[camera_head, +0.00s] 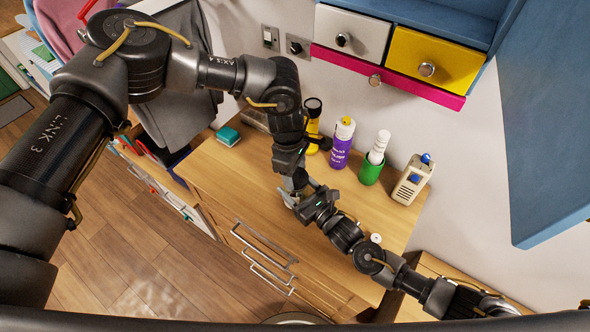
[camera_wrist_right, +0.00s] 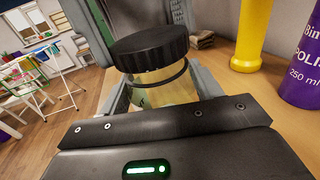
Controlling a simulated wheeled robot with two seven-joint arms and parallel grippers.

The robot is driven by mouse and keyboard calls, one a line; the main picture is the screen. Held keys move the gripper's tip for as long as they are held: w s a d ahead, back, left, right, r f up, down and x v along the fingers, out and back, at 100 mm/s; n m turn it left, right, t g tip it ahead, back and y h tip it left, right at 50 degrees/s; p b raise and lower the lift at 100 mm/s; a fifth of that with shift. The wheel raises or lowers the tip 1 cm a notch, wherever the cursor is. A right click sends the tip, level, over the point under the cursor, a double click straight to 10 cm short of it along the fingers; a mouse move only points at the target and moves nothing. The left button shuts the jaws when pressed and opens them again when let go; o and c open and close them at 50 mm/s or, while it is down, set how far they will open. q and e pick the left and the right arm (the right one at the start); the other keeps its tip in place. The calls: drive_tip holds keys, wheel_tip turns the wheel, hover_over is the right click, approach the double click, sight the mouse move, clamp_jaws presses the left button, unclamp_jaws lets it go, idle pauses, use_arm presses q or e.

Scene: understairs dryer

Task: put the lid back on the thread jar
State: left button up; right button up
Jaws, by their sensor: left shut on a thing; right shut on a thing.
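The thread jar (camera_wrist_right: 165,92) is clear with yellowish contents and stands upright between the fingers of my right gripper (camera_wrist_right: 162,98), which is shut on it. The black ribbed lid (camera_wrist_right: 148,46) is at the jar's mouth, slightly tilted in the right wrist view. A dark ring shows just under it; I cannot tell whether the lid is seated. My left gripper (camera_head: 291,184) is shut on the lid from above, its grey fingers behind and beside it. In the head view my right gripper (camera_head: 303,200) meets the left one over the wooden top, and they mostly hide jar and lid.
A teal sponge (camera_head: 228,136) lies at left. Drawers (camera_head: 435,65) overhang the back.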

use_arm(q)
drive_tip(key=shift+f, duration=0.3)
use_arm(e)
drive_tip(key=shift+s+f, duration=0.15)
drive_tip(key=shift+f, duration=0.1)
clamp_jaws()
use_arm(q)
drive_tip(key=m, duration=0.7)
drive_tip(key=shift+w+d+g+y, duration=0.1)
drive_tip(key=shift+g+y, duration=0.2)
drive_tip(key=m, duration=0.6)
drive_tip(key=shift+d+y, duration=0.1)
drive_tip(key=shift+y, duration=0.2)
drive_tip(key=o, duration=0.9)
